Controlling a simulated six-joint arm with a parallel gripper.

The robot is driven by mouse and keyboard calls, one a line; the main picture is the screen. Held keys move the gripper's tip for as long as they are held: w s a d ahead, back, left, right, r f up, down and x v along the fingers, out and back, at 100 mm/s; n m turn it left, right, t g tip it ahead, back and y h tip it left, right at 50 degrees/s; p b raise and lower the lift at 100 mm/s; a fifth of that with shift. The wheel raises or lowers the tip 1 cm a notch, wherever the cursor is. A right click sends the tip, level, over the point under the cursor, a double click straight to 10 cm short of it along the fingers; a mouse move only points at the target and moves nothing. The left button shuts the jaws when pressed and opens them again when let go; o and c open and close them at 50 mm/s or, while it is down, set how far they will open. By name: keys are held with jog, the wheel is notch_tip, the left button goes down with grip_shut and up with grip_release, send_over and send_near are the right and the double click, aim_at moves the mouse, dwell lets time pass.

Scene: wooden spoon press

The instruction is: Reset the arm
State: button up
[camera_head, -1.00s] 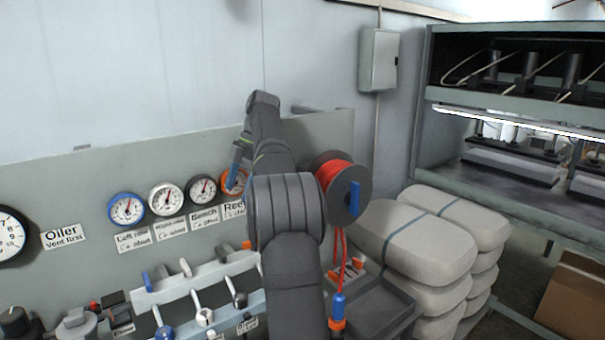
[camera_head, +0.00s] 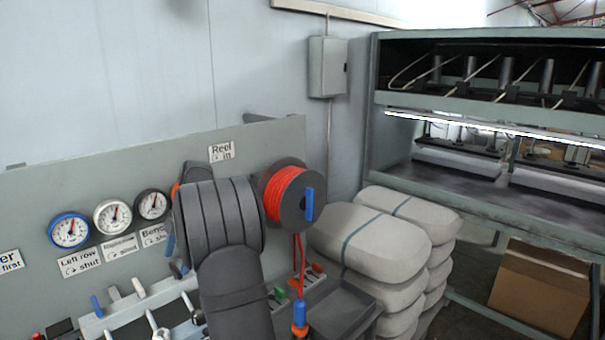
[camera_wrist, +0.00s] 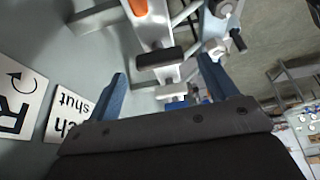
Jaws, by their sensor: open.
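My arm (camera_head: 220,225) rises in front of the grey panel in the head view, bent, with its thick ribbed joint left of the red hose reel (camera_head: 290,195). My gripper is mostly hidden behind the arm there. In the wrist view my gripper (camera_wrist: 162,66) shows two blue fingers spread apart, open, with nothing between the tips. Beyond them are white-grey lever fittings (camera_wrist: 160,50), one with an orange part. I cannot tell how far they are from the fingertips.
Round gauges (camera_head: 112,217) and labels line the panel (camera_head: 130,165), with levers below. Stacked white sacks (camera_head: 375,240) stand right of the reel. A metal rack (camera_head: 480,190) and a cardboard box (camera_head: 540,285) are further right.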

jog(key=shift+x, duration=1.1)
jog(key=shift+r, duration=0.1)
jog(key=v, duration=1.7)
jog(key=x, duration=1.7)
jog(key=shift+s, duration=0.1)
jog(key=shift+d+m+y, duration=0.1)
jog(key=shift+m+y, duration=0.3)
jog(key=shift+m, duration=0.6)
jog(key=m+t, duration=0.1)
jog(key=m, duration=0.2)
jog(key=m+t, duration=0.1)
jog(key=m, duration=0.2)
jog(key=shift+s+t+y, duration=0.15)
jog(key=shift+t+y, duration=0.25)
jog(key=m+t, duration=0.1)
jog(key=m, duration=0.3)
jog(key=shift+s, duration=0.1)
jog(key=shift+m+t+h, duration=0.4)
jog(key=shift+m+t, duration=0.4)
jog(key=shift+m, duration=0.9)
